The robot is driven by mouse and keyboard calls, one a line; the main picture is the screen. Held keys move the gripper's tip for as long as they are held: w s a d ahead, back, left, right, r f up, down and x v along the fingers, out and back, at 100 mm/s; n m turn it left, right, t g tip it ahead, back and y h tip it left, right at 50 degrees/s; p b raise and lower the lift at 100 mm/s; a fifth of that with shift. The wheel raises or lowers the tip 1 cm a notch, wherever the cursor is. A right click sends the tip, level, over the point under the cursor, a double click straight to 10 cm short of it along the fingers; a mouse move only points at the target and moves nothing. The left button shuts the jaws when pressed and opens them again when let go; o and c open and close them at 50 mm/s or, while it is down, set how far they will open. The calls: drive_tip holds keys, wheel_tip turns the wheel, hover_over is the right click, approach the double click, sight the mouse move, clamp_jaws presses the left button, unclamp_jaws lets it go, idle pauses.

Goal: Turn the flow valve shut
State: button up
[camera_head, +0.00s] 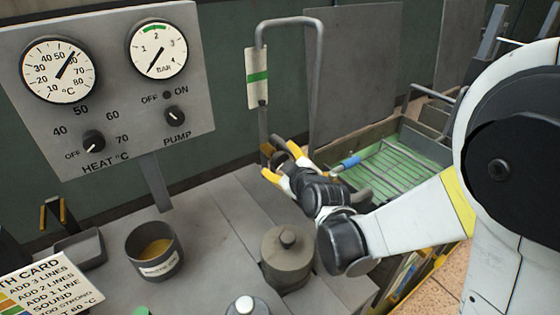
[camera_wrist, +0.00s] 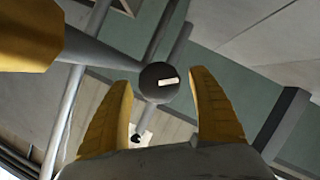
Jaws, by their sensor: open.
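A dark round knob (camera_wrist: 158,92) with a pale mark on its face shows in the wrist view between my fingertips; it looks like the flow valve, but I cannot be sure. My gripper (camera_wrist: 161,82) is open, with one yellow finger to each side of the knob and a visible gap on both sides. In the head view my gripper (camera_head: 282,163) is at the foot of the bent grey pipe (camera_head: 319,80), and its fingers and wrist largely hide the valve there. I cannot tell how far the valve is turned.
The gauge panel (camera_head: 180,105) stands at the left. A labelled cup (camera_head: 158,266) and a lidded grey pot (camera_head: 287,262) stand on the bench, the pot close below my wrist. A green-bottomed basket (camera_head: 405,165) and a blue-sleeved rod (camera_head: 350,161) lie right of my gripper.

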drive_tip(key=c, duration=1.2)
drive_tip(key=shift+m+g, duration=0.3)
drive_tip(key=shift+m, duration=0.3)
drive_tip(key=o, duration=1.2)
drive_tip(key=v, duration=1.2)
drive_tip(key=shift+d+f, duration=0.1)
drive_tip(key=shift+d, duration=0.05)
